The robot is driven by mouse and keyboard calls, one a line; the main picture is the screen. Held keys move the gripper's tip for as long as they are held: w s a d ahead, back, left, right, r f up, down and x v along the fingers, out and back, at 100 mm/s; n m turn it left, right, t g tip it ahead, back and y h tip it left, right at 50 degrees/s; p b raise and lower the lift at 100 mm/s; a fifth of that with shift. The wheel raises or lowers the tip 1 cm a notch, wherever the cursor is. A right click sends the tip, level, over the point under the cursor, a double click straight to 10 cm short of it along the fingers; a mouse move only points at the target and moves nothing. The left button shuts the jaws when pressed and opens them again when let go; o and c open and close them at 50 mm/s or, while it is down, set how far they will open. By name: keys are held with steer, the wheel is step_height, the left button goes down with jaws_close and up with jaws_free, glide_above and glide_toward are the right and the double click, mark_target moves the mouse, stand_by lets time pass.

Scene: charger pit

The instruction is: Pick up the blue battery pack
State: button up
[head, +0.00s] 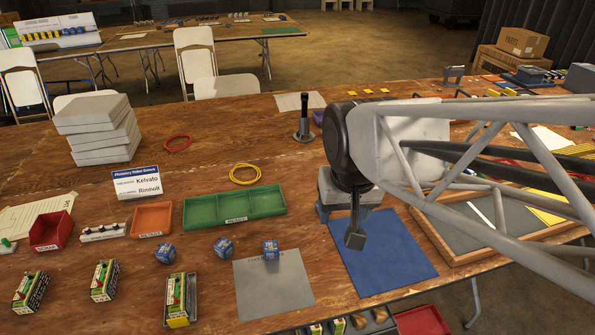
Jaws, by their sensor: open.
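Several small blue blocks with white print stand on the wooden table. One blue block (165,251) is at the left, one blue block (223,247) is in the middle, and one blue block (270,249) stands on the back part of a grey sheet (275,284). I cannot read from the print which is the battery pack. My gripper (342,226) is open, with its dark finger over the back-left part of a blue mat (392,262). It is to the right of the blue blocks and apart from them. My arm hides part of its other side.
A green tray (236,208), an orange bin (169,217) and a red bin (50,232) stand behind the blocks. Several green-and-black units (104,280) stand in front. A dark upright post (304,120) is behind my gripper. A wood-framed board (462,262) lies at right.

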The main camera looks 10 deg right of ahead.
steer(key=w+d+f+m, duration=0.1)
steer(key=w+f+m, duration=0.1)
steer(key=w, duration=0.5)
steer(key=w+d+f+m, duration=0.1)
steer(key=w+f+m, duration=0.1)
steer(key=w, duration=0.4)
steer(key=w+d+f+m, duration=0.3)
steer(key=w+f, duration=0.5)
steer(key=w+d+f+m+g, duration=0.1)
steer(key=w+d+f+m, duration=0.2)
steer(key=w+f, duration=0.5)
steer(key=w+d+f+m+g, duration=0.1)
steer(key=w+d+f+m, duration=0.1)
steer(key=w+f, duration=0.6)
steer(key=shift+d+f+m, duration=0.3)
steer(key=shift+d+m, duration=0.1)
steer(key=shift+m, duration=0.4)
steer(key=shift+w+d+f, duration=0.1)
steer(key=shift+f, duration=0.2)
steer(key=shift+f, duration=0.1)
steer(key=shift+f, duration=1.2)
steer(key=shift+f, duration=2.6)
